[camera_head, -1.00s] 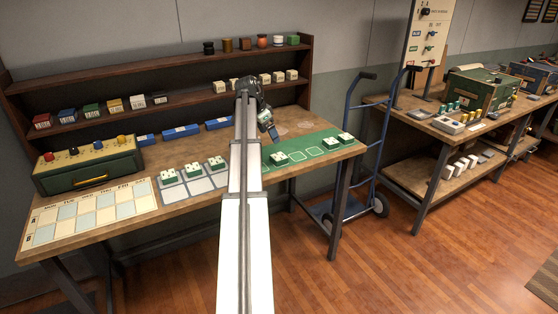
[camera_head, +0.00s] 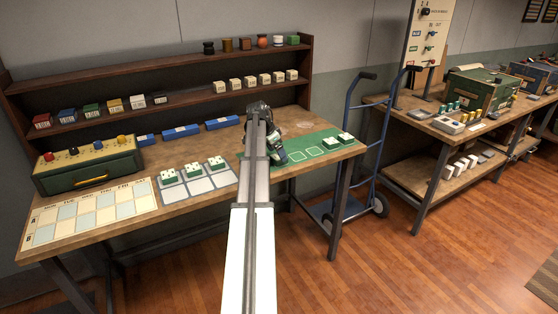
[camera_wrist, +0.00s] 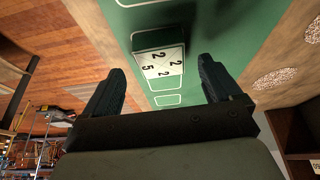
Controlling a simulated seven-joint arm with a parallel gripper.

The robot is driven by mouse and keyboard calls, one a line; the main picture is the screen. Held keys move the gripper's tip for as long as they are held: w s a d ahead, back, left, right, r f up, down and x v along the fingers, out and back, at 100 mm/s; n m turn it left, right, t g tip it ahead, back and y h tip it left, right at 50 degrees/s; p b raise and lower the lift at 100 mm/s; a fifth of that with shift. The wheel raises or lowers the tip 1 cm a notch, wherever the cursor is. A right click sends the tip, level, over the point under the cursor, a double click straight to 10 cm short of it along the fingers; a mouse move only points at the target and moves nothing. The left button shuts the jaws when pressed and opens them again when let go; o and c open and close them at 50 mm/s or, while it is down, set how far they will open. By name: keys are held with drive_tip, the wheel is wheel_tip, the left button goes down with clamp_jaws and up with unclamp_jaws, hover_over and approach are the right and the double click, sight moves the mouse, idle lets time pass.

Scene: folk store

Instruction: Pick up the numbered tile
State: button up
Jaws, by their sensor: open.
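The numbered tile (camera_wrist: 160,61) has a white top with several black digits, 2s and a 5, and a green side. It sits on the green mat (camera_wrist: 190,20) in the wrist view. My gripper (camera_wrist: 160,75) is open, with one dark finger to each side of the tile and visible space between them and it. In the head view my gripper (camera_head: 281,157) is low over the left part of the mat and hides most or all of this tile.
Two more green-and-white tiles (camera_head: 338,140) stand at the mat's right end, beside empty white outlines. Three tiles (camera_head: 193,170) sit on grey pads to the left. A green box with knobs (camera_head: 88,165) and a two-tier shelf (camera_head: 180,95) stand further left and behind. A blue hand truck (camera_head: 372,150) stands right of the table.

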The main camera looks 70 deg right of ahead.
drive_tip(key=x, duration=0.3)
drive_tip(key=shift+d+f, duration=0.1)
drive_tip(key=c, duration=1.2)
drive_tip(key=shift+o, duration=0.2)
